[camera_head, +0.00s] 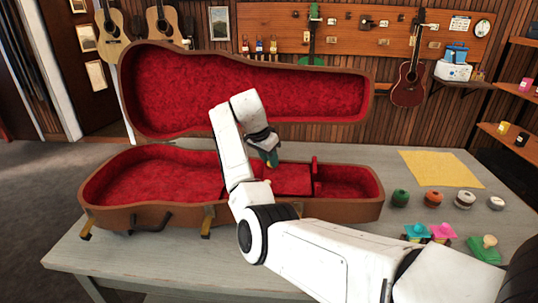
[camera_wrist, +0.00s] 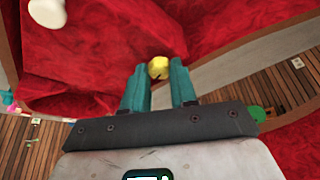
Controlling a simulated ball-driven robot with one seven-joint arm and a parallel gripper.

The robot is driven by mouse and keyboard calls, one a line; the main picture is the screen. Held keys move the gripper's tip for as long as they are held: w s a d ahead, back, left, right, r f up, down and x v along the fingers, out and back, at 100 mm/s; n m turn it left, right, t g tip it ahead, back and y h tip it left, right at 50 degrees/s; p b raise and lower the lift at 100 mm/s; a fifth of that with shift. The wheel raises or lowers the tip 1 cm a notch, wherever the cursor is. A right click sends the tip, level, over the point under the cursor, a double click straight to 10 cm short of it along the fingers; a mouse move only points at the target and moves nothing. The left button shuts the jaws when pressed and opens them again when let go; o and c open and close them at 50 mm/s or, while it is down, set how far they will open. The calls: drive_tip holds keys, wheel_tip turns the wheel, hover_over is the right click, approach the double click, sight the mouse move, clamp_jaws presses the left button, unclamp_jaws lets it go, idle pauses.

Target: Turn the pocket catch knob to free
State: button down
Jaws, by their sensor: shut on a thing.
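An open brown instrument case (camera_head: 150,215) with red plush lining lies on the table, its lid (camera_head: 240,95) standing up behind. Inside its right half is a red pocket compartment (camera_head: 293,180). My gripper (camera_head: 268,160) is over the inside of the case, by the pocket. In the wrist view my teal fingers (camera_wrist: 160,74) are shut on a small round brass knob (camera_wrist: 158,67), which sits between the fingertips. A cream rounded knob (camera_wrist: 47,13) stands on a red panel at the upper left there. The brass knob's marking and exact turn cannot be read.
On the table (camera_head: 410,270) to the right are a yellow sheet (camera_head: 440,169), a row of small round items (camera_head: 433,199), pink and teal pieces (camera_head: 430,232) and a green block with a cream knob (camera_head: 486,248). My arm crosses the case's front edge.

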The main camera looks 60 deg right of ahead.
drive_tip(key=n+p, duration=0.1)
drive_tip(key=n+t+p, duration=0.1)
drive_tip(key=n+p, duration=0.2)
drive_tip(key=p, duration=0.1)
drive_tip(key=shift+s+r+t, duration=0.25)
drive_tip(key=shift+r+t, duration=0.05)
drive_tip(key=shift+r, duration=0.05)
drive_tip(key=n+t+p, duration=0.1)
drive_tip(key=n+p, duration=0.4)
drive_tip(key=shift+s+t, duration=0.2)
drive_tip(key=shift+t, duration=0.2)
drive_tip(key=n+p, duration=0.1)
drive_tip(key=n+t+y+p, duration=0.1)
drive_tip(key=n+p, duration=0.1)
drive_tip(key=shift+s+d+f+n, duration=0.1)
drive_tip(key=shift+d+n, duration=0.1)
drive_tip(key=shift+n, duration=0.1)
drive_tip(key=shift+d+f+n+t+y+p, duration=0.1)
drive_tip(key=shift+n+t+y+p, duration=0.25)
drive_tip(key=shift+n, duration=0.6)
drive_tip(key=shift+f+n+t+y+p, duration=0.15)
drive_tip(key=shift+n+y+p, duration=0.35)
drive_tip(key=shift+n, duration=0.45)
drive_tip(key=c, duration=0.9)
unclamp_jaws()
drive_tip(key=shift+s+r, duration=0.1)
